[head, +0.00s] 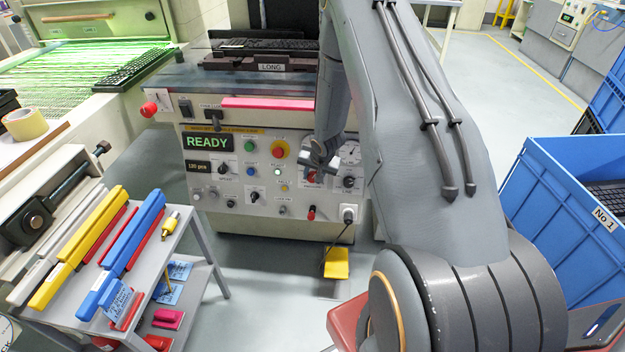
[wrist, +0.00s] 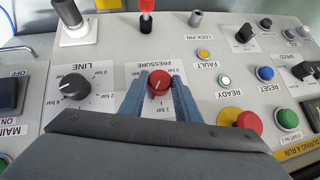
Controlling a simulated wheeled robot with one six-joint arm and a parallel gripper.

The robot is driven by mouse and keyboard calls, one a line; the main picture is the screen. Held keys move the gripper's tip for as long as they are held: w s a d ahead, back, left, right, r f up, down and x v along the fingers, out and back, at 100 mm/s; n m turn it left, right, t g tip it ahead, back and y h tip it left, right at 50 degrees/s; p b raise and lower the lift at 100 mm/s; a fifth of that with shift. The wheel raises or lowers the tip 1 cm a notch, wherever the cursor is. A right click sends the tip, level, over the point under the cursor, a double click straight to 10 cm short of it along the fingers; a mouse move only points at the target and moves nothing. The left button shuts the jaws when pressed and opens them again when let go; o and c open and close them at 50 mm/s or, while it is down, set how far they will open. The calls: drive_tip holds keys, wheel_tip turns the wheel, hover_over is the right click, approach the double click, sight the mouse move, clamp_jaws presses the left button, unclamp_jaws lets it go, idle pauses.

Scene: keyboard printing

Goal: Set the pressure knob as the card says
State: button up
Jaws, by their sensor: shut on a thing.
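The red pressure knob (wrist: 159,83) sits on the machine's front panel in the wrist view, on a white scale plate marked PRESSURE, seen upside down. A pale pointer line shows on its face; its exact reading is too small to tell. My gripper (wrist: 161,86) is shut on the knob, one finger on each side. In the head view, my gripper (head: 318,162) is at the panel and largely covers the knob.
A black LINE knob (wrist: 74,87) is beside the pressure knob. A red-topped lever (wrist: 146,16), a READY button (wrist: 225,82) and a red stop button (wrist: 248,123) are near. The trolley (head: 215,255) stands left, a blue crate (head: 560,190) right.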

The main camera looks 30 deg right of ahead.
drive_tip(key=shift+w+a+f+n+g+h+b, duration=0.2)
drive_tip(key=shift+n+g+h+b, duration=0.5)
drive_tip(key=shift+b, duration=9.4)
drive_tip(key=n+h+b, duration=0.1)
drive_tip(key=b, duration=0.8)
drive_tip(key=shift+a+g+h+b, duration=0.1)
drive_tip(key=shift+g+h+b, duration=0.2)
drive_tip(key=shift+g, duration=0.1)
drive_tip(key=shift+a+n+h+b, duration=0.1)
drive_tip(key=shift+n+h+b, duration=0.25)
drive_tip(key=shift+b, duration=0.7)
drive_tip(key=shift+w+a+n+g+h+b, duration=0.15)
drive_tip(key=shift+n+g+h+b, duration=0.2)
drive_tip(key=shift+g+h+b, duration=0.25)
drive_tip(key=n+h, duration=0.1)
drive_tip(key=h, duration=0.1)
drive_tip(key=n+h, duration=0.1)
drive_tip(key=h, duration=0.1)
drive_tip(key=shift+a+f+n+g+b, duration=0.1)
drive_tip(key=shift+a+n+g+b, duration=0.1)
drive_tip(key=shift+n+g+b, duration=0.2)
drive_tip(key=o, duration=1)
drive_tip(key=shift+o, duration=0.2)
